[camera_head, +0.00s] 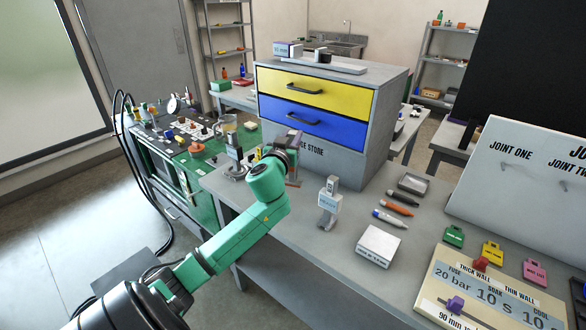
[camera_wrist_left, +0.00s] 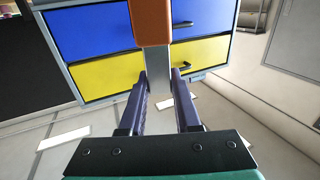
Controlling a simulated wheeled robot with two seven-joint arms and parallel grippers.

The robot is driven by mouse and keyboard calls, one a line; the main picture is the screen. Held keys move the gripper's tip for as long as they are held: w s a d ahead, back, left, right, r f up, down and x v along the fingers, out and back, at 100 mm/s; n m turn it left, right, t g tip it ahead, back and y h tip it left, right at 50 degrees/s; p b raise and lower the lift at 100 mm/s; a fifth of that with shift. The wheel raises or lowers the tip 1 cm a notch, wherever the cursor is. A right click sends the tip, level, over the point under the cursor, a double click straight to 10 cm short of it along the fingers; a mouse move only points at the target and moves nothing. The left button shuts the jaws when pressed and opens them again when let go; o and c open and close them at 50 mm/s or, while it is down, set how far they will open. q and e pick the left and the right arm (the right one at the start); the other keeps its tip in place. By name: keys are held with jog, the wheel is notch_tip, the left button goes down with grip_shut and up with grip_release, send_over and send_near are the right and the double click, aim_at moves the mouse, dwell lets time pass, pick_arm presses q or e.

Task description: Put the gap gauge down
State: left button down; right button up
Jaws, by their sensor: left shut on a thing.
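The gap gauge shows in the left wrist view as an orange block (camera_wrist_left: 152,22) with a flat grey metal part (camera_wrist_left: 160,72) reaching between my fingers. My left gripper (camera_wrist_left: 161,82) is shut on the grey part; its dark purple fingers stand on either side of it. In the head view my left gripper (camera_head: 289,146) is in front of the drawer cabinet, above the grey bench (camera_head: 262,205), and the gauge is mostly hidden by the arm. I cannot tell whether the gauge touches the bench. My right gripper is in neither view.
The drawer cabinet (camera_head: 333,92) stands just behind the gripper. A grey stand with a label (camera_head: 329,201), orange and white markers (camera_head: 392,208), a white box (camera_head: 378,246) and a grey tray (camera_head: 413,185) sit to the right. The green cart (camera_head: 180,151) is left. Bare bench lies in front.

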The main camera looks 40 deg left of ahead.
pick_arm(q)
jog(key=f, duration=0.3)
jog(key=w+f, duration=0.1)
jog(key=f, duration=0.1)
jog(key=shift+a+f+b, duration=0.25)
jog(key=shift+a+b, duration=0.05)
jog(key=shift+b, duration=0.1)
notch_tip(320, 180, down, 4)
jog(key=shift+d+f+b, duration=0.1)
jog(key=shift+d+b, duration=0.05)
jog(key=shift+b, duration=0.6)
jog(key=shift+s, duration=0.1)
jog(key=shift+f, duration=0.25)
jog(key=c, duration=0.6)
grip_release()
jog(key=shift+r, duration=0.1)
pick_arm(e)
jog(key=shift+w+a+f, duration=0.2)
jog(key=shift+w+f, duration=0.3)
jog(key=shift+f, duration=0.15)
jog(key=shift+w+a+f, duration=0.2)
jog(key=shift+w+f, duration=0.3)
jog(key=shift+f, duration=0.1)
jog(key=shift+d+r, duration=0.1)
